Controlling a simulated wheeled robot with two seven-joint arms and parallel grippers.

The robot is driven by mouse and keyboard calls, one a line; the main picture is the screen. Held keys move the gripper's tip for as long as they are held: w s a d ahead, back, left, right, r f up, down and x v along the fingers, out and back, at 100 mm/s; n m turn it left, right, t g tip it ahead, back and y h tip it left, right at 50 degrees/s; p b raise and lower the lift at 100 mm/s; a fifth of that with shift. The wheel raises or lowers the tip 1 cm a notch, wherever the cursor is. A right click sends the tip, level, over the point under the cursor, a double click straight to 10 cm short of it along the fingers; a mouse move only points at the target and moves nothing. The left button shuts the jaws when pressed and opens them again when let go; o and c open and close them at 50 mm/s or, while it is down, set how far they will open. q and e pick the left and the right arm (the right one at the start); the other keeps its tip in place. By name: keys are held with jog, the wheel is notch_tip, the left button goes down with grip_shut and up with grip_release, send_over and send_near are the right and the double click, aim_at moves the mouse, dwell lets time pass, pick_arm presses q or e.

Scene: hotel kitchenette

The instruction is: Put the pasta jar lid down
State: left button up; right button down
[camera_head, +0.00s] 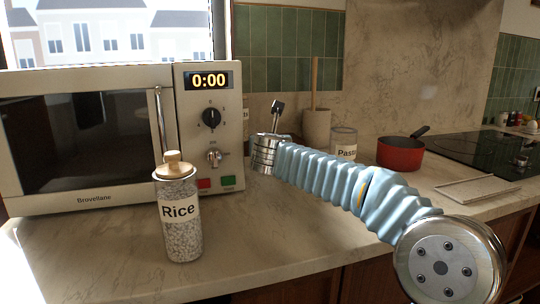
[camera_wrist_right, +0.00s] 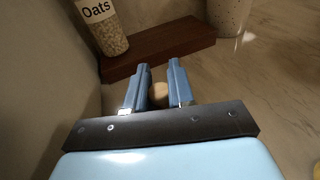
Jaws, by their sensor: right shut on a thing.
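The pasta jar (camera_head: 344,143) stands upright on the counter behind my right arm in the head view. Only its upper part shows, and no wooden lid is seen on it. In the right wrist view, a small round light-wood knob (camera_wrist_right: 159,94) sits between the fingers of my right gripper (camera_wrist_right: 159,70), which is shut on it. It appears to be the knob of the pasta jar lid; the rest of the lid is hidden. My left gripper is not in view.
A rice jar (camera_head: 178,220) with wooden lid stands before the microwave (camera_head: 90,135). A red pot (camera_head: 400,154) is right of the pasta jar.

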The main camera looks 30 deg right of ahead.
notch_tip(320, 180, down, 2)
jog(key=shift+w+f+b, duration=0.1)
jog(key=shift+b, duration=0.3)
jog(key=shift+f, duration=0.5)
jog(key=shift+f+b, duration=0.65)
jog(key=shift+b, duration=0.1)
jog(key=c, duration=1)
grip_release()
